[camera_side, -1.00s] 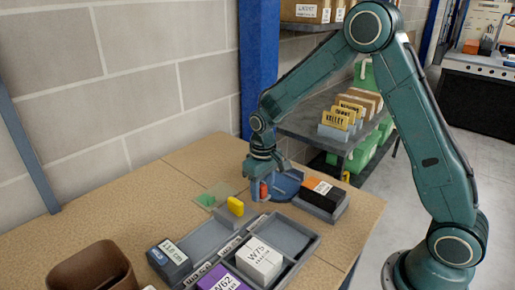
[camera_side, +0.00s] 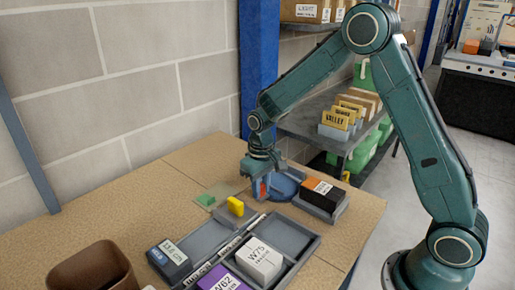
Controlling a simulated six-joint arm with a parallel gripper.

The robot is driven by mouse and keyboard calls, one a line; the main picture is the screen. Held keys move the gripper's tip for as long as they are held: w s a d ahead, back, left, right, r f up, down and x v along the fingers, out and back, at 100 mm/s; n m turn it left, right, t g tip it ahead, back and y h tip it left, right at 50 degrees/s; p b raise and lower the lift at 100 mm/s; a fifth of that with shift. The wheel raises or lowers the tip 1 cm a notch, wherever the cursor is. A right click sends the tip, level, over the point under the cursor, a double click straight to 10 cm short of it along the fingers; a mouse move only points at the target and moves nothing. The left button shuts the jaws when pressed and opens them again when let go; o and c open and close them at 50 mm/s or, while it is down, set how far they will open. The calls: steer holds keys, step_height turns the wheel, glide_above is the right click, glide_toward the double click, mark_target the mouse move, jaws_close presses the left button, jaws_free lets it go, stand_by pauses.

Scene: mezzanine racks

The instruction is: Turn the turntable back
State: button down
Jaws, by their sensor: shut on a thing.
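The turntable (camera_side: 284,187) is a round blue disc on the wooden table, in the side view right of my gripper and partly hidden behind it. My gripper (camera_side: 262,190) points down at the disc's left edge. It is shut on a small red piece (camera_side: 264,189), which shows between the fingers. The fingers hide most of this piece, and I cannot tell how it joins the turntable.
A grey holder with a black and orange box (camera_side: 320,194) stands close right of the turntable. A grey divided tray (camera_side: 311,247) with boxes is in front.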

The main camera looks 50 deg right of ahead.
steer(key=w+m, duration=0.1)
steer(key=m, duration=0.1)
steer(key=w+d+m, duration=0.1)
steer(key=w+m, duration=0.1)
steer(key=shift+w+m, duration=0.2)
steer(key=shift+m, duration=0.1)
steer(key=w+d+m, duration=0.1)
steer(key=m, duration=0.1)
steer(key=w+d+m, duration=0.1)
steer(key=m, duration=0.1)
steer(key=shift+w, duration=0.3)
steer(key=d+m, duration=0.1)
steer(key=w+d+m, duration=0.1)
steer(key=m, duration=0.1)
steer(key=d+m, duration=0.1)
steer(key=m, duration=0.1)
steer(key=shift+w, duration=0.3)
steer(key=shift+w+d+m, duration=0.15)
steer(key=shift+d+m, duration=0.55)
steer(key=shift+m, duration=0.25)
steer(key=shift+w+d+m, duration=0.1)
steer(key=shift+d+m, duration=0.6)
steer(key=shift+m, duration=0.25)
steer(key=shift+r, duration=0.1)
steer(key=c, duration=1.2)
jaws_free()
step_height(320, 180, up, 14)
